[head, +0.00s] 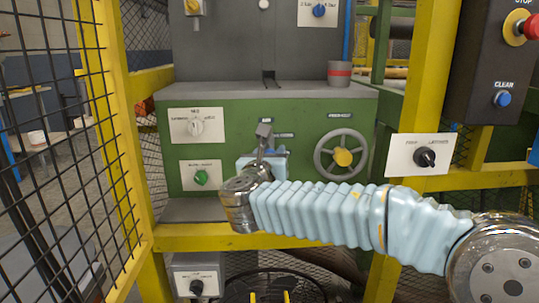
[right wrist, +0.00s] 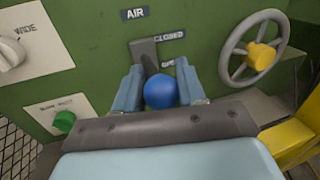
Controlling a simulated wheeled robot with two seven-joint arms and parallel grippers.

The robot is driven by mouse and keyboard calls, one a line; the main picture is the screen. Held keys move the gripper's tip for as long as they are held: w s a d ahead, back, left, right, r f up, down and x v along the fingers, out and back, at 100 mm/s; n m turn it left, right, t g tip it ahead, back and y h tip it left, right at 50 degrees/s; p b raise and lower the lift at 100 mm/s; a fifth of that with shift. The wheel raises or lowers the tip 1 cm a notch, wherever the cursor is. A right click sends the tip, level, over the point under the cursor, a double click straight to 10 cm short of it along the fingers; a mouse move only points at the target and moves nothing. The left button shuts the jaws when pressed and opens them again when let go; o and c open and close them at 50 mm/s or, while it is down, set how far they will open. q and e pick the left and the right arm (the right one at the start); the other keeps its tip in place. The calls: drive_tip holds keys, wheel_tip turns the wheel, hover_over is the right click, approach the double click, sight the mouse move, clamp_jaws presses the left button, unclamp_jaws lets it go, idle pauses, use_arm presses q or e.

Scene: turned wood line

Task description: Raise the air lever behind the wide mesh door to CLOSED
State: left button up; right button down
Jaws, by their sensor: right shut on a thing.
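The air lever (right wrist: 145,52) is a dark grey bar with a blue ball knob (right wrist: 161,91) on the green panel, under an AIR label (right wrist: 135,13). CLOSED (right wrist: 170,35) and a lower, partly hidden OPEN label (right wrist: 168,63) stand to its right. The bar's upper part is level with CLOSED; its exact setting is hard to judge. My right gripper (right wrist: 160,88) is shut on the knob, one pale blue finger on each side. In the head view the lever (head: 264,131) shows above my right gripper (head: 263,160). The mesh door (head: 70,130) stands at the left. My left gripper is out of view.
A handwheel (head: 341,156) with a yellow hub is right of the lever. A white knob (head: 196,127) and a green knob (head: 201,177) are at the left.

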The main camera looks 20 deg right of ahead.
drive_tip(key=shift+d+r, duration=0.25)
drive_tip(key=shift+d, duration=0.15)
idle(0.5)
drive_tip(key=c, duration=0.8)
unclamp_jaws()
drive_tip(key=shift+f, duration=0.15)
drive_tip(key=shift+o, duration=0.2)
drive_tip(key=shift+a, duration=0.15)
drive_tip(key=shift+s+a, duration=0.2)
drive_tip(key=shift+s, duration=0.1)
drive_tip(key=v, duration=1.3)
drive_tip(key=shift+b, duration=0.35)
drive_tip(key=shift+f, duration=0.1)
